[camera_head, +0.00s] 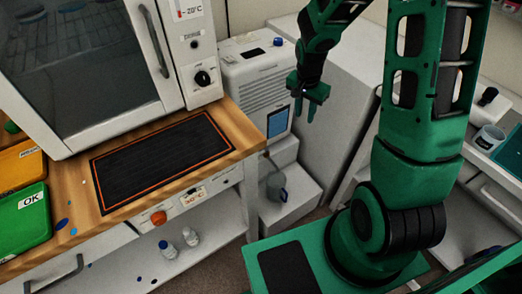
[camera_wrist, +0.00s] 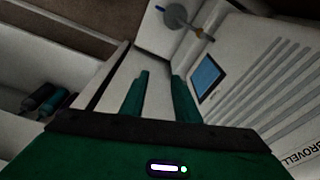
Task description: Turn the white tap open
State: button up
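My gripper (camera_head: 304,112) hangs with its fingers downward in front of the white machine (camera_head: 262,98) with a blue screen. In the wrist view the two green fingers (camera_wrist: 161,95) stand apart with nothing between them, so it is open and empty. A small spout-like fitting (camera_wrist: 200,33) sticks out of the machine's face below the screen, above a grey jug (camera_wrist: 174,14). It may be the tap; its handle is too small and dark to make out. In the head view the jug (camera_head: 276,188) stands on a low white step, below and left of my gripper.
A wooden bench (camera_head: 236,122) at left carries an oven (camera_head: 85,60) and a black mat (camera_head: 160,160). Green and orange bins (camera_head: 22,220) sit at its left end. A white cabinet (camera_head: 335,100) stands behind my gripper.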

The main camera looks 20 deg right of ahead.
aim_at(260, 153)
jog(key=w+a+f+m+t+y, duration=0.1)
jog(key=w+a+f+m, duration=0.15)
jog(key=a+f, duration=0.45)
jog(key=w+a+f+m+y, duration=0.1)
jog(key=w+a+f, duration=0.35)
jog(key=f, duration=0.65)
jog(key=w+f, duration=0.1)
jog(key=f, duration=0.3)
jog(key=w+f, duration=0.1)
jog(key=f, duration=0.2)
jog(key=shift+a+f, duration=0.4)
grip_shut()
